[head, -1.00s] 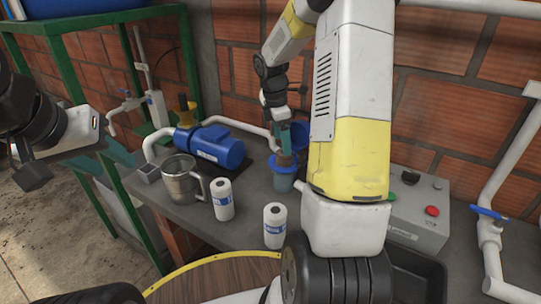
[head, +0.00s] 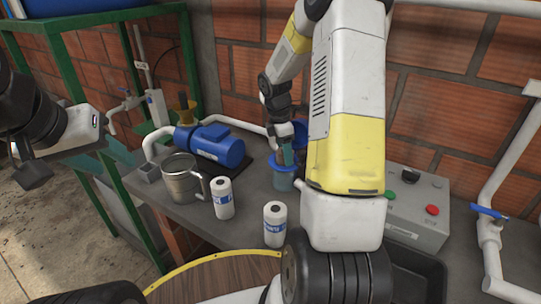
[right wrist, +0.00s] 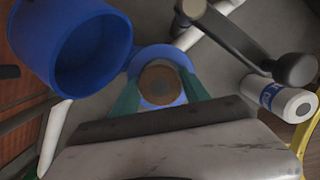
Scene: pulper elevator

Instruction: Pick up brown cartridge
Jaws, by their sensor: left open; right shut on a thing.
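The brown cartridge (right wrist: 159,84) shows end-on in the right wrist view, a round brown top with a paler centre, inside the rim of a blue housing (right wrist: 183,58). My right gripper (right wrist: 155,103) is shut on it, with a green finger on each side. In the head view my right gripper (head: 287,157) is low over the blue-rimmed housing (head: 283,181), and the cartridge is hidden there. How deep the cartridge sits cannot be told. My left gripper (head: 120,155) is open and empty at the left, away from the cartridge, partly hidden by its wrist.
Two white rolls (head: 222,198) (head: 275,224) and a metal jug (head: 181,180) stand on the grey bench. A blue pump (head: 215,146) is behind them. A blue cup-shaped part (right wrist: 92,55) is close beside the housing. A grey control box (head: 420,210) is on the right.

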